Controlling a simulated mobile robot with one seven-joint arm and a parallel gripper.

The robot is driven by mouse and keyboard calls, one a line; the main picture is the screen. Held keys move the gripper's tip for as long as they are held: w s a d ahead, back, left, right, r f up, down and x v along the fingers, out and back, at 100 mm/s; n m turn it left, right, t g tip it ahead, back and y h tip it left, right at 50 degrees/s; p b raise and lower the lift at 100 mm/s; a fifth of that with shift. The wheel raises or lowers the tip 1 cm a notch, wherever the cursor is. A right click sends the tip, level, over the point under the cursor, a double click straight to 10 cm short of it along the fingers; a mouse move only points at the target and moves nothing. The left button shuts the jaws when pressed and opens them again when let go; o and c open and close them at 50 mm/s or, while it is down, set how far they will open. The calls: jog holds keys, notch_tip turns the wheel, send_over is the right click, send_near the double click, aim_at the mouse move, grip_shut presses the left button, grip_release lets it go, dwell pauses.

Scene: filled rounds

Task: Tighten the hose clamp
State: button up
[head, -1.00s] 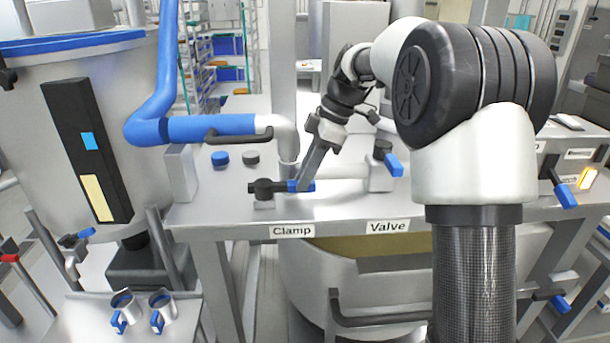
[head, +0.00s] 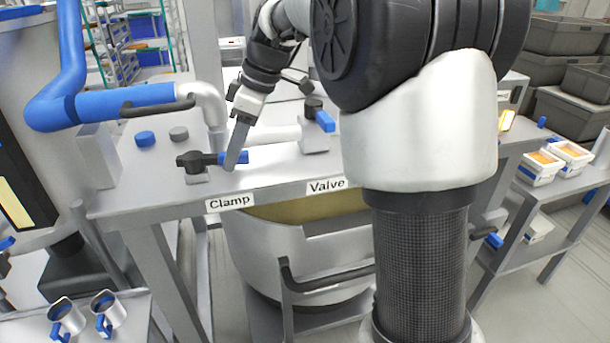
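The hose clamp (head: 192,163) is a black knob with a short arm ending in a blue handle (head: 241,157), on the grey bench behind the "Clamp" label (head: 230,203). The handle points right, roughly along the bench's front edge. My gripper (head: 235,160) reaches down from above, its grey finger overlapping the blue handle near its middle. The fingers are seen edge-on, so whether they are closed on the handle cannot be told. The blue hose (head: 110,103) runs to a grey elbow pipe behind the clamp.
The valve (head: 316,113) with its blue lever stands right of the clamp. Two round caps, blue (head: 145,139) and grey (head: 179,134), lie on the bench (head: 290,177). Two metal cups (head: 67,317) with blue handles stand at lower left. My arm blocks the bench's right part.

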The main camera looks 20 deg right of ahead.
jog(key=s+a+m+t+h+b, duration=0.35)
jog(key=s+a+m, duration=0.25)
jog(key=m, duration=0.4)
jog(key=w+d+r+p+v, duration=0.1)
jog(key=p+v, duration=0.3)
jog(key=v, duration=1.3)
jog(key=s+d+f+m+p, duration=0.1)
jog(key=s+d+f+p, duration=0.2)
jog(key=s+d+p, duration=0.2)
jog(key=s+d+f+m+p, duration=0.2)
jog(key=s+d+p, duration=0.4)
jog(key=s, duration=0.2)
jog(key=shift+d+f+m+h+p, duration=0.25)
jog(key=shift+f+m+h+p, duration=0.05)
jog(key=shift+f+h, duration=0.05)
jog(key=shift+s+t, duration=0.1)
jog(key=shift+t, duration=0.15)
